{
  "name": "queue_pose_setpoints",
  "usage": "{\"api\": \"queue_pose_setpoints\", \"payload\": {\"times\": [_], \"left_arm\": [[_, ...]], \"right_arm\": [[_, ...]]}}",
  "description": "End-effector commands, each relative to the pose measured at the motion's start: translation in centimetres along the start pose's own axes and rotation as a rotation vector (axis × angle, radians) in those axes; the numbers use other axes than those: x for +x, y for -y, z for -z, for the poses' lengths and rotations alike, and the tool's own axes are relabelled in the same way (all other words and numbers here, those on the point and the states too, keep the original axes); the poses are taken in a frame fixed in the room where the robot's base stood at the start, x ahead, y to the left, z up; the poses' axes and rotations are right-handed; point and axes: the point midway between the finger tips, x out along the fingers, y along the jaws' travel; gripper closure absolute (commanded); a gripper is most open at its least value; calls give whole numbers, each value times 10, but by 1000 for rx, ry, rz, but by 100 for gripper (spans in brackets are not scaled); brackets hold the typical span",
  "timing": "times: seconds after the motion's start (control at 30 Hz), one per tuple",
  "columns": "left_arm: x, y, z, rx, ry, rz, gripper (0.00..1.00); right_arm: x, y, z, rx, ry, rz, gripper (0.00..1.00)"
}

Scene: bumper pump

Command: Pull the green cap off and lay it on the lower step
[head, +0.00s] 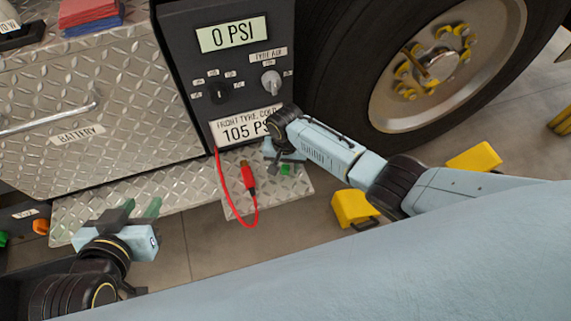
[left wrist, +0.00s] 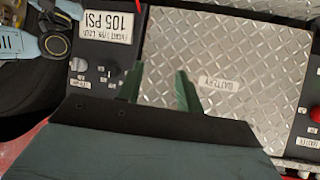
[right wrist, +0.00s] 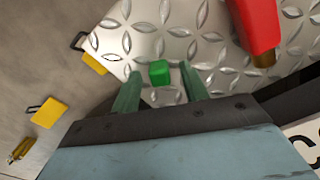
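The small green cap (head: 287,169) is on the diamond-plate lower step (head: 240,204), near its right part. In the right wrist view the cap (right wrist: 159,72) shows beyond and between my right fingertips (right wrist: 160,86), with a gap on either side. My right gripper (head: 283,160) is open and empty just above the step. The red connector (head: 247,177) hangs on its red hose left of the cap, apart from it; the right wrist view shows its bare brass-coloured end (right wrist: 264,59). My left gripper (head: 136,211) is open and empty at the left, with its fingers (left wrist: 160,84) spread.
The dark pump panel (head: 190,60) with its displays and knobs stands behind the step. A large tyre (head: 335,75) is at the right. Yellow chocks (head: 353,207) lie on the floor. A battery drawer (head: 120,120) is at the left.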

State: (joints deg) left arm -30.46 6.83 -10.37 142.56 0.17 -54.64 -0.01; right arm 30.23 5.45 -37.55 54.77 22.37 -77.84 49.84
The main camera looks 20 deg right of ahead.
Motion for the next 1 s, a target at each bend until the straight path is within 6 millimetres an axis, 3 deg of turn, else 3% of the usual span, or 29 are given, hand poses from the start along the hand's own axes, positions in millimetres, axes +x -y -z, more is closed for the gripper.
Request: {"api": "queue_pose_setpoints", "payload": {"times": [0.3, 0.47, 0.77, 1.0], "left_arm": [[0, 0, -2, 0, 9, 1, 64], [-4, 3, -14, -2, 86, 7, 64], [-28, 13, -67, -11, 404, 33, 64], [-53, 25, -119, -19, 707, 60, 64]], "right_arm": [[-1, 0, 0, 0, 0, 0, 55], [-7, 0, 0, 0, -1, 1, 55], [-28, 0, 0, 0, -1, 0, 55], [-59, 0, 0, 0, -1, 2, 55]]}}
